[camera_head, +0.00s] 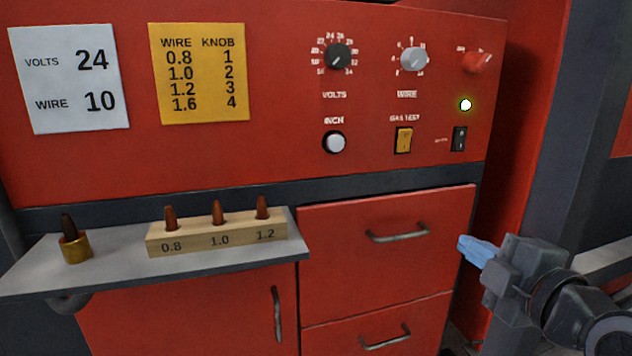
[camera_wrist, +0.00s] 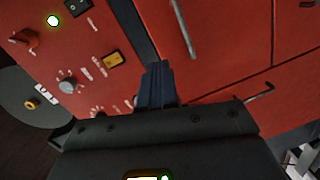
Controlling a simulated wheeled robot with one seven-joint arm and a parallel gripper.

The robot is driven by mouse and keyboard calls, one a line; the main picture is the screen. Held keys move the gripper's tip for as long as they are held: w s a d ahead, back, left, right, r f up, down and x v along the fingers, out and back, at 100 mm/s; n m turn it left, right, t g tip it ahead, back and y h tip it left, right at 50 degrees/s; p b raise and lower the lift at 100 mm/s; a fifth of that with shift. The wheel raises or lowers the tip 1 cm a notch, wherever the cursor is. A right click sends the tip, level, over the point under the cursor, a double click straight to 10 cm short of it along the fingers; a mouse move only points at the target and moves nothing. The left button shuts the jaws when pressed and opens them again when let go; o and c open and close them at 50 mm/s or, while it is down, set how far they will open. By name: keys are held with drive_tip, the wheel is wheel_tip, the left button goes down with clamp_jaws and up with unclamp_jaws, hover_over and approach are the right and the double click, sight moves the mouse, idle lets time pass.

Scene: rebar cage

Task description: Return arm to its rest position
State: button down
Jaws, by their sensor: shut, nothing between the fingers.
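My gripper (camera_head: 466,245) is at the lower right of the head view, just right of the upper drawer's handle. Its light blue fingers are together with nothing between them, and they point left in front of the red machine (camera_head: 260,170). In the wrist view the closed dark blue fingers (camera_wrist: 157,84) show against the red panel and a dark strip. Whether the fingertips touch the machine cannot be told, but no contact shows. My arm comes in from the lower right corner.
A shelf (camera_head: 120,267) juts out at the left, holding a wooden tip block (camera_head: 216,234) and a brass cup (camera_head: 75,247) with a dark tip. Drawer handles (camera_head: 397,236) stick out. The panel carries knobs, switches and a lit lamp (camera_head: 465,105). A dark post (camera_head: 580,130) stands at the right.

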drive_tip(key=s+f+m+h, duration=0.3)
drive_tip(key=s+f+m, duration=0.7)
drive_tip(key=s+f, duration=0.85)
drive_tip(key=s+a+r+m+g, duration=0.1)
drive_tip(key=s+m, duration=0.6)
drive_tip(key=s, duration=1.6)
drive_tip(key=shift+s+a+r, duration=0.2)
drive_tip(key=shift+a+r, duration=0.3)
drive_tip(key=shift+r, duration=0.4)
